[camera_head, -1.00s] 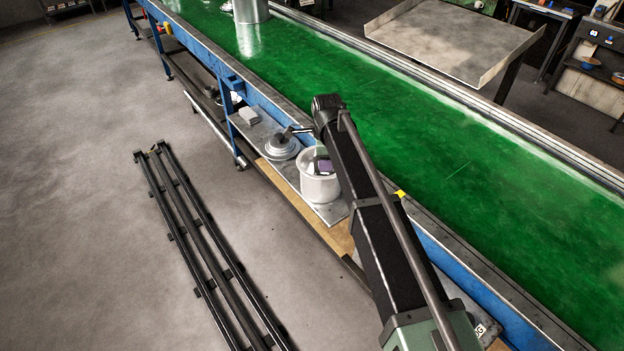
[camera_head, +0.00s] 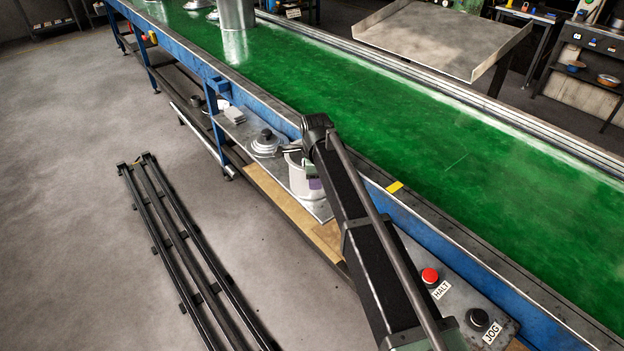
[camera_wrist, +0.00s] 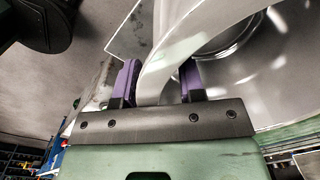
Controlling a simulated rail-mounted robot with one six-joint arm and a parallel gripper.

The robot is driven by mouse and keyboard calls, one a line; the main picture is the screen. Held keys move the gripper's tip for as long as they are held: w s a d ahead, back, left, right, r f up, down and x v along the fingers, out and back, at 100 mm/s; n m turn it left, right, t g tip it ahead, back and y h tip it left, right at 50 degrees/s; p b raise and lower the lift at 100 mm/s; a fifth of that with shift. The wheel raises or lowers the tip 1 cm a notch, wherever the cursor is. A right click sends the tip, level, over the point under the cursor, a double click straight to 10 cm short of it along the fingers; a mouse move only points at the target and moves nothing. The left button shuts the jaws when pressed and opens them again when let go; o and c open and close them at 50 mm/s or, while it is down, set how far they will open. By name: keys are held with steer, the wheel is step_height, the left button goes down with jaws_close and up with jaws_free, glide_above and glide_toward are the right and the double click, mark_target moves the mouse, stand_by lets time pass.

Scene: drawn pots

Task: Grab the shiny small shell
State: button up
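The shiny small shell is a silvery open-topped pot (camera_head: 298,181) standing upright on the shelf beside the conveyor. My arm hides its right part in the head view. In the wrist view its curved, shiny wall (camera_wrist: 185,40) fills much of the picture and runs down between the fingers. My gripper (camera_wrist: 160,82) has purple finger pads, one on each side of this wall. The pads stand apart, and I see no firm grip on the wall. In the head view, a purple pad (camera_head: 315,184) shows low against the pot.
A lid with a dark knob (camera_head: 265,143) lies on the shelf just behind the pot. The green conveyor (camera_head: 430,150) runs along the right, with a red HALT button (camera_head: 430,275) on its near side. A larger metal pot (camera_head: 236,14) stands far along the belt.

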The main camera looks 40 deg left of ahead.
steer(key=shift+r, duration=0.1)
jaws_close()
step_height(320, 180, up, 20)
steer(key=p, duration=2)
